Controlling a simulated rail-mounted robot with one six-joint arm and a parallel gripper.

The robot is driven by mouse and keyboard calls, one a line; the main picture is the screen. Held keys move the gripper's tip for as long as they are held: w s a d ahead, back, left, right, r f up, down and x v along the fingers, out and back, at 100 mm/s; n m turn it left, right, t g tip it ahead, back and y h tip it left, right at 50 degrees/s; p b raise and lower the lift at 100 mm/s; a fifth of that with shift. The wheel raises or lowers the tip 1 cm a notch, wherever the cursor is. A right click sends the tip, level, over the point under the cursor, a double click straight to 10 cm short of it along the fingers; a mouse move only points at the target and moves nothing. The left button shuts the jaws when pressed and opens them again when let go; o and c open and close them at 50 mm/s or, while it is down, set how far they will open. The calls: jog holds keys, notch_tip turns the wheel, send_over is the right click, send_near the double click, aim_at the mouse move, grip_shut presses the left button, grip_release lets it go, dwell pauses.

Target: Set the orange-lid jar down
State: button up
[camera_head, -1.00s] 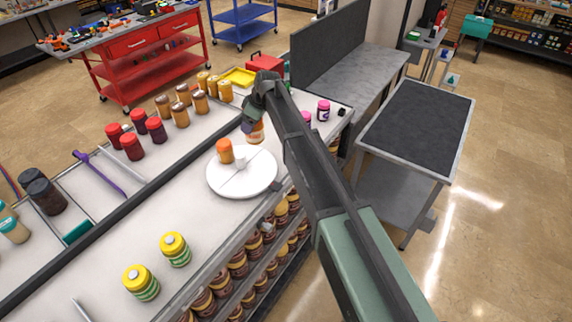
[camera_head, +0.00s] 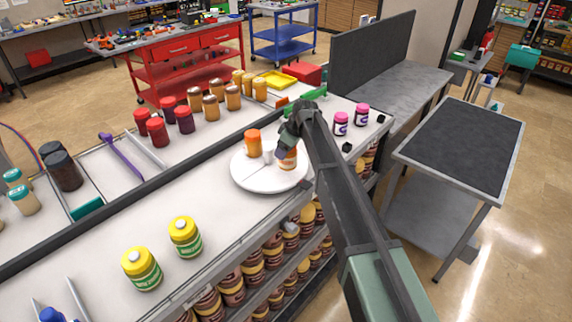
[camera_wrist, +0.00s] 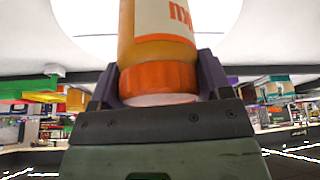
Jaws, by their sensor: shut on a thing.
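My gripper (camera_head: 288,143) is shut on the orange-lid jar (camera_head: 287,161). In the wrist view, the two dark fingers grip the jar's orange lid (camera_wrist: 158,78), and its amber body with a white label (camera_wrist: 165,22) extends away from my gripper. In the head view, the jar is upright at the right part of the round white plate (camera_head: 250,186); my gripper hides its lid. I cannot tell whether its base touches the plate. Another orange jar (camera_head: 253,143) stands on the plate's back left, with a small white object (camera_head: 269,155) between the two.
Two pink-lid jars (camera_head: 341,124) stand to the right of the plate. Several brown-lid jars (camera_head: 211,107) and red jars (camera_head: 158,132) stand behind it. Two yellow-lid jars (camera_head: 185,237) are in front. The counter's front edge runs close by the plate.

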notch_tip(320, 180, down, 4)
jog(key=b, duration=0.3)
jog(key=shift+f, duration=0.15)
jog(key=shift+r, duration=0.35)
jog(key=shift+c, duration=0.5)
jog(key=shift+f, duration=0.25)
jog(key=o, duration=1.2)
jog(key=shift+r, duration=0.15)
